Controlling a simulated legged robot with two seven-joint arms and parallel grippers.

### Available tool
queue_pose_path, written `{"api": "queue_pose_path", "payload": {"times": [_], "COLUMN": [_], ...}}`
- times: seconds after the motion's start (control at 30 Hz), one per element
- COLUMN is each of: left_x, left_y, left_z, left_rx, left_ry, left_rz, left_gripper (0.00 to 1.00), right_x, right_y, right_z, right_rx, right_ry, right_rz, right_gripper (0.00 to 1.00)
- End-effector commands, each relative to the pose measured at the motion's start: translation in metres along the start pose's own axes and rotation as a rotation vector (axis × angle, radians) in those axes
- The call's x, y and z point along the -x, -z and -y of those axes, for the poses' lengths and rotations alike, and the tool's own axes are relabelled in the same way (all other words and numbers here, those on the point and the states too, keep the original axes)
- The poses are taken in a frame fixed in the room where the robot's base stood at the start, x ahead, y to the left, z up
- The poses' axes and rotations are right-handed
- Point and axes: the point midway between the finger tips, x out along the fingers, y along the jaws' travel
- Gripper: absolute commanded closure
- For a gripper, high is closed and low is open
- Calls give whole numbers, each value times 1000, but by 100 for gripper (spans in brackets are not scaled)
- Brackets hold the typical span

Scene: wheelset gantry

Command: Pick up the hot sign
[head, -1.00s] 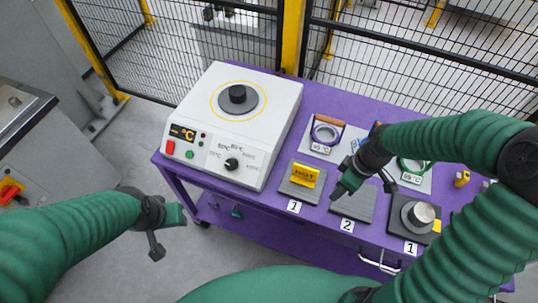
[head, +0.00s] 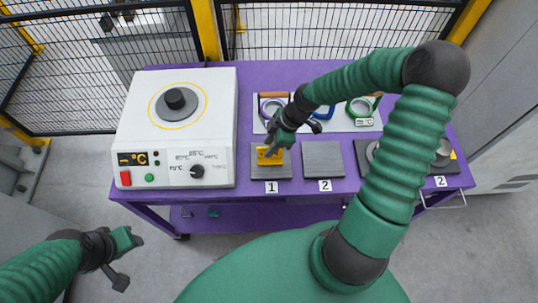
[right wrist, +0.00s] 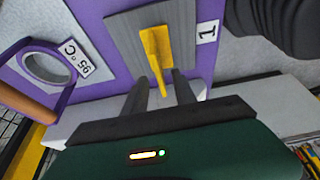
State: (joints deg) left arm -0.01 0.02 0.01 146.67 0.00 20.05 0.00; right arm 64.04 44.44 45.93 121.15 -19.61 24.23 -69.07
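The yellow hot sign (head: 268,157) stands on the grey plate (head: 285,172) labelled 1, beside the white heater. My right gripper (head: 279,143) is right at the sign and hides part of it and its lettering. In the right wrist view the sign (right wrist: 155,48) is seen nearly edge-on, and its near end reaches between the two dark fingers of the right gripper (right wrist: 160,88). The fingers are apart with gaps on both sides of the sign, so the gripper is open. My left gripper (head: 128,262) is open and empty, low at the left, away from the purple table (head: 232,200).
The white heater (head: 215,130) stands left of the sign. A second grey plate (head: 322,158), labelled 2, is bare. Ring-shaped tools (head: 362,107) lie on light mats behind. My right arm covers part of the weights (head: 443,153) at the right.

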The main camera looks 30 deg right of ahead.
Motion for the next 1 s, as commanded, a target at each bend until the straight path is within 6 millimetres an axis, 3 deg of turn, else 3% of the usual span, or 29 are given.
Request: {"api": "queue_pose_path", "payload": {"times": [0.2,0.3,0.5,0.77,1.0], "left_x": [-4,-4,-4,-4,-4], "left_y": [-1,-1,-1,-1,-1], "left_z": [0,0,0,0,0], "left_rx": [1,1,0,0,1], "left_ry": [0,0,0,0,0], "left_rz": [0,0,0,0,0], "left_gripper": [57,57,57,57,57], "right_x": [-40,-49,-49,-49,-49], "right_y": [-5,-6,-5,-3,-5], "right_z": [-2,-3,-2,-1,-3], "right_rx": [-2,-4,-3,-3,-4], "right_ry": [6,5,3,2,3], "right_rz": [-4,-4,-3,-1,-3], "right_gripper": [67,67,67,100,100]}}
